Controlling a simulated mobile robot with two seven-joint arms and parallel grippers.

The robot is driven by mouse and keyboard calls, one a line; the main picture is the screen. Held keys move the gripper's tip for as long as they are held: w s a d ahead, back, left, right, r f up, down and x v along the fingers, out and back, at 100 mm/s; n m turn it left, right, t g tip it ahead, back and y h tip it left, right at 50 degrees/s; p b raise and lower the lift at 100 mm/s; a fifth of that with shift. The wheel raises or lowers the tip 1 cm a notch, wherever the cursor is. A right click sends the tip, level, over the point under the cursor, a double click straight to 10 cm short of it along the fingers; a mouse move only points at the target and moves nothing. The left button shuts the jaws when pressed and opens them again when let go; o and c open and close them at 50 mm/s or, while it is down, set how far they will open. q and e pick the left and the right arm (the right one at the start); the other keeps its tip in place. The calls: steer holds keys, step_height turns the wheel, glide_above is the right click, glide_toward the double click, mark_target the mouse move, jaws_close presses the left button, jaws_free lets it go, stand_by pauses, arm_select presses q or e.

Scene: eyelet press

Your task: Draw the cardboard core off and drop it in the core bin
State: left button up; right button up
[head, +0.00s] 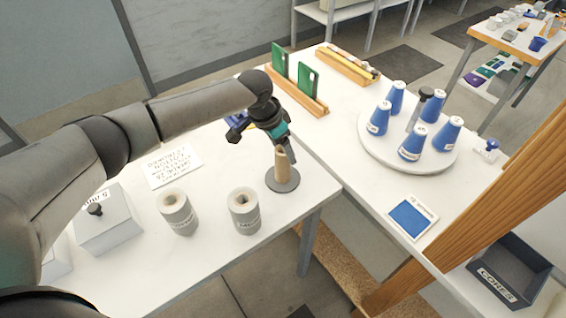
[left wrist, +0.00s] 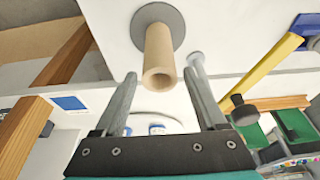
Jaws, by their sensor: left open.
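The tan cardboard core (head: 281,166) stands upright on a round grey base (head: 284,184) near the table's right edge. In the left wrist view the core (left wrist: 159,58) rises from the grey disc (left wrist: 172,18), its hollow end facing the camera. My left gripper (head: 290,152) is open at the core's upper end. In the left wrist view its fingertips (left wrist: 160,76) are apart, one to each side of the core's end; I cannot tell whether they touch it. The core bin (head: 508,270), a dark open box labelled CORES, stands at the lower right. My right gripper is not in view.
Two grey rolls (head: 177,212) (head: 244,211) stand left of the core. A round white turntable (head: 447,160) holds several blue cones. A wooden rack (head: 298,93) with green cards is behind. A wooden post (head: 478,205) rises before the bin.

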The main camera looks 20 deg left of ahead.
arm_select(q)
steer(key=shift+p, duration=0.45)
steer(key=shift+c, duration=0.4)
jaws_close()
stand_by(0.3)
